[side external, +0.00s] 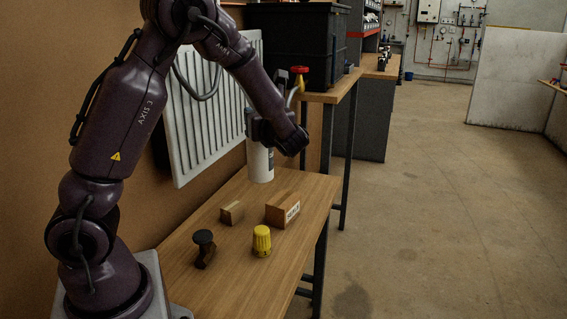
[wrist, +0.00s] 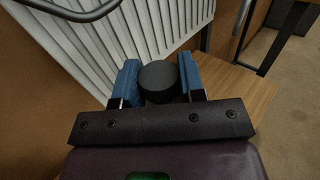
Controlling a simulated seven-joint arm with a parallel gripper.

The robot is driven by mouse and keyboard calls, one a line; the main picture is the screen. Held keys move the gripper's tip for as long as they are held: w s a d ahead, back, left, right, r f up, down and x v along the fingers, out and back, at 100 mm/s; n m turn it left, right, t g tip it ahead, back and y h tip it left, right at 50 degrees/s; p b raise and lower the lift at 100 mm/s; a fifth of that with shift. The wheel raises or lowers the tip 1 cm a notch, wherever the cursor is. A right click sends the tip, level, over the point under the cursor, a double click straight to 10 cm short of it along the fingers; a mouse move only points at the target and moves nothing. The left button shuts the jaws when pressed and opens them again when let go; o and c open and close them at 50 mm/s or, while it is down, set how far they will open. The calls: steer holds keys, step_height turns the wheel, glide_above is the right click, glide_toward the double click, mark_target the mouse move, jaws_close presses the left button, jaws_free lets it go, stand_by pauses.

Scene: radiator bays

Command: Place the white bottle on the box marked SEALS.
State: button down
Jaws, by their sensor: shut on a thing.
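The white bottle (side external: 260,163) hangs upright in my gripper (side external: 262,130) in the side external view, above the far part of the wooden table. Its base looks clear of the tabletop. In the wrist view its dark round cap (wrist: 160,80) sits between the two blue fingers of my gripper (wrist: 159,82), which are shut on it. The box marked SEALS (side external: 283,210) is a brown block with a white label on its side. It stands on the table, nearer the side camera than the bottle, with nothing on top. The box is not visible in the wrist view.
On the table (side external: 300,182) are a smaller wooden block (side external: 232,213), a yellow knob (side external: 262,241) and a black-topped fitting (side external: 204,247). A white radiator (side external: 205,115) stands along the wall behind. A dark crate (side external: 300,45) is on the farther bench.

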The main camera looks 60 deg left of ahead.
steer(key=w+a+f, duration=0.6)
steer(key=w+f, duration=0.3)
steer(key=f, duration=0.2)
steer(key=shift+a+f, duration=0.35)
steer(key=shift+w, duration=0.1)
steer(key=shift+f, duration=0.2)
steer(key=c, duration=0.7)
jaws_free()
